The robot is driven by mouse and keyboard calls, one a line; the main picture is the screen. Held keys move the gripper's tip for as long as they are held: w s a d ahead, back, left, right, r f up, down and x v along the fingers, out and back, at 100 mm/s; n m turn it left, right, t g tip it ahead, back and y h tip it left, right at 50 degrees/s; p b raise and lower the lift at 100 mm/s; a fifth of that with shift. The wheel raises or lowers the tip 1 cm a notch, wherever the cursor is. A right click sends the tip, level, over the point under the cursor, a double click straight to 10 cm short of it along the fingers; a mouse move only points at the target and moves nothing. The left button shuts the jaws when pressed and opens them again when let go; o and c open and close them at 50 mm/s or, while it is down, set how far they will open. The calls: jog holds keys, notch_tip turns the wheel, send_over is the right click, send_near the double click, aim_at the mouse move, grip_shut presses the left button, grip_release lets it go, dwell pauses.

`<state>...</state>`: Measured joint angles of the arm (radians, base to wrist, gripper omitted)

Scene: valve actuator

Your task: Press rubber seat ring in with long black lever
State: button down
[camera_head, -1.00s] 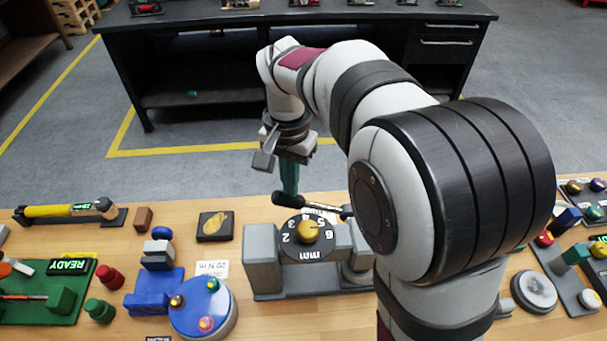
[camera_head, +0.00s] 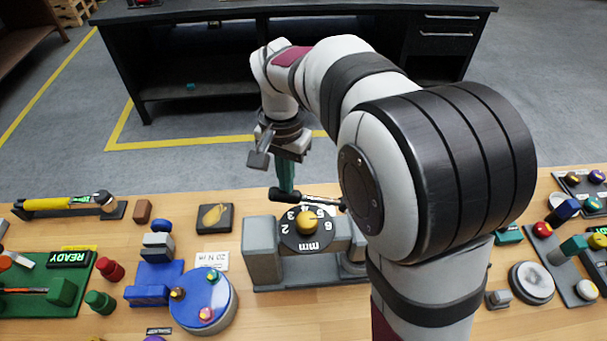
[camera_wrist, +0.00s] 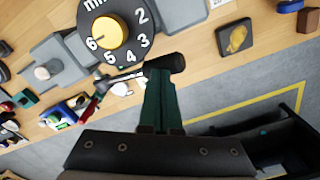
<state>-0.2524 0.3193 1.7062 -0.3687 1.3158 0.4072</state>
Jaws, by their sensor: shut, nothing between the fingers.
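The long black lever (camera_head: 281,195) has a thick black grip and a thin shaft. It lies behind the dial of a grey bench fixture, its shaft running right until my arm hides it. My gripper (camera_head: 287,190) points down with its teal fingers together, their tips at the lever's grip. In the wrist view the closed fingers (camera_wrist: 159,75) end right at the black grip (camera_wrist: 165,63). The fingers hold nothing; I cannot tell whether they touch the lever. I cannot make out the rubber seat ring.
The grey fixture (camera_head: 262,250) carries a black numbered dial with a yellow knob (camera_head: 306,222). A blue turntable (camera_head: 205,302) stands left of it, and a black plate with a yellow oval (camera_head: 215,217) lies behind. Small parts crowd both ends; my arm covers the fixture's right side.

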jog(key=shift+a+f, duration=0.1)
jog(key=shift+f, duration=0.15)
jog(key=shift+a+f, duration=0.1)
jog(key=shift+f, duration=0.25)
jog(key=shift+a+f, duration=0.1)
jog(key=shift+f, duration=0.15)
jog(key=shift+a+f, duration=0.1)
jog(key=shift+f, duration=0.5)
dwell(0.5)
